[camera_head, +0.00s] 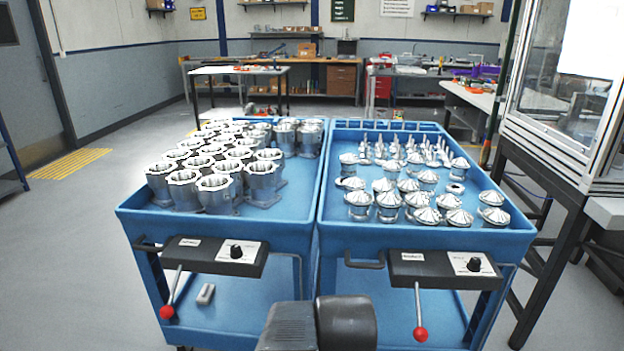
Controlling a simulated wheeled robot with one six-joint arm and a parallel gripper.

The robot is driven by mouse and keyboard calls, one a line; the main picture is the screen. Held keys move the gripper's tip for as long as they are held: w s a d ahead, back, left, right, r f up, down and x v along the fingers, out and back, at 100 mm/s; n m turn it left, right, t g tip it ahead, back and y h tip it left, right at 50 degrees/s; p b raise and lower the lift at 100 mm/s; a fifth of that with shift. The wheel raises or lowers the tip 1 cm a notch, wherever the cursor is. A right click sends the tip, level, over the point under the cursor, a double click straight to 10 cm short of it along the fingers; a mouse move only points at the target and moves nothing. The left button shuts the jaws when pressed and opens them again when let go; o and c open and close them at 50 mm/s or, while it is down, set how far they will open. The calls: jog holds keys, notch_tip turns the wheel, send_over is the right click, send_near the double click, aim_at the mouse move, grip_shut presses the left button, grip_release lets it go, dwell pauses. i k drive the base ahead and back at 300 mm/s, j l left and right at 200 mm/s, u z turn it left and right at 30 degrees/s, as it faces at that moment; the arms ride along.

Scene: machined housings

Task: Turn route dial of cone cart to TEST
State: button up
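The cone cart (516,238) is the blue cart on the right, loaded with shiny cone-topped metal parts (424,216). On its front is a dark control panel (430,268). The panel's right end has a white plate with a black round route dial (474,265). The plate's markings and the dial's pointer are too small to read, so I cannot tell its setting. A lever with a red ball (421,334) hangs below the panel. Parts of my own arm show at the bottom middle, in front of the carts. My gripper is not visible.
A similar blue cart (135,222) with machined housings (215,165) stands close on the left, with its own dial (236,251) and red-ball lever (167,312). A glazed machine (560,100) on a dark stand is close on the right. Open floor lies left.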

aim_at(474, 264)
jog(key=z, duration=0.8)
